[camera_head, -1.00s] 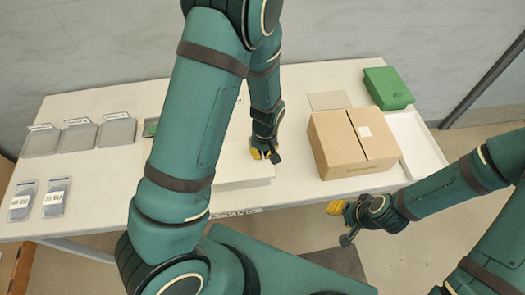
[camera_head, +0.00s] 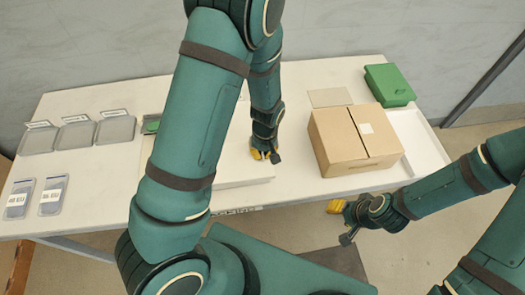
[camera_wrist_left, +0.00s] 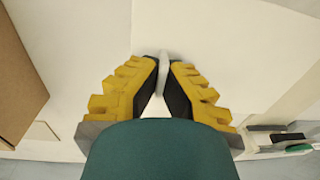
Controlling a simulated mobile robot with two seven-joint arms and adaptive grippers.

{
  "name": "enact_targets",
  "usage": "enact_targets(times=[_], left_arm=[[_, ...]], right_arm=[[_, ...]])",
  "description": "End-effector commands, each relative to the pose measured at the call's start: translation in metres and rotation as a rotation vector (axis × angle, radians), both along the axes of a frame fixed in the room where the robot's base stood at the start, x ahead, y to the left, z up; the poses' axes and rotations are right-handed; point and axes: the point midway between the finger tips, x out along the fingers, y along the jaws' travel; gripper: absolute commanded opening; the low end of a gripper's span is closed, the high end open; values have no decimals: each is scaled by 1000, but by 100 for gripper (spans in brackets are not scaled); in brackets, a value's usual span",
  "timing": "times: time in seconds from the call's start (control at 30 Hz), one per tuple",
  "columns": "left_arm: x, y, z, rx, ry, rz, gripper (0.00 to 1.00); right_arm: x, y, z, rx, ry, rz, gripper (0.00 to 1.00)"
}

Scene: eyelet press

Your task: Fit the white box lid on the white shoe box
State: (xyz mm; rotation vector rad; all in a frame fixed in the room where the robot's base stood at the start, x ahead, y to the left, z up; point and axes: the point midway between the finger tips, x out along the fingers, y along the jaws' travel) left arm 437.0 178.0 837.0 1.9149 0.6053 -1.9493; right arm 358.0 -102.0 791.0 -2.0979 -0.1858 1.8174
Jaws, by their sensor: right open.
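A low white box shape (camera_head: 236,174) stands on the table under my left arm. I cannot tell the white shoe box and its lid apart there, as the arm hides much of it. My left gripper (camera_head: 265,155) is at its right part. In the left wrist view, my left gripper's fingers (camera_wrist_left: 164,66) are closed on a thin white piece (camera_wrist_left: 163,76), which looks like part of the white box lid. Broad white surfaces (camera_wrist_left: 215,35) lie beyond it. My right gripper (camera_head: 340,222) is open and empty, in front of the table's front edge.
A brown cardboard box (camera_head: 350,145) stands right of my left gripper. Behind it are a green box (camera_head: 389,86) and a flat beige sheet (camera_head: 330,97). A shallow white tray (camera_head: 419,135) lies at the right end. Grey trays (camera_head: 77,134) and labelled pouches (camera_head: 54,195) lie at the left.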

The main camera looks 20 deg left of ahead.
Motion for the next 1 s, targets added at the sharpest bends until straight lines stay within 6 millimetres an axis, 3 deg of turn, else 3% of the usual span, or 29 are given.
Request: enact_targets(times=[0.37,0.4,0.47,0.8,1.0], left_arm=[[0,0,-2,0,0,0,0],[0,0,-2,0,0,0,17],[0,0,-2,0,0,0,38],[0,0,0,0,-1,0,39],[2,-2,22,0,-5,0,39]], right_arm=[[0,0,-1,0,0,0,47],[0,0,-1,0,0,0,47],[0,0,-1,0,0,0,47],[0,0,-1,0,0,0,47],[0,0,-1,0,0,0,47]])
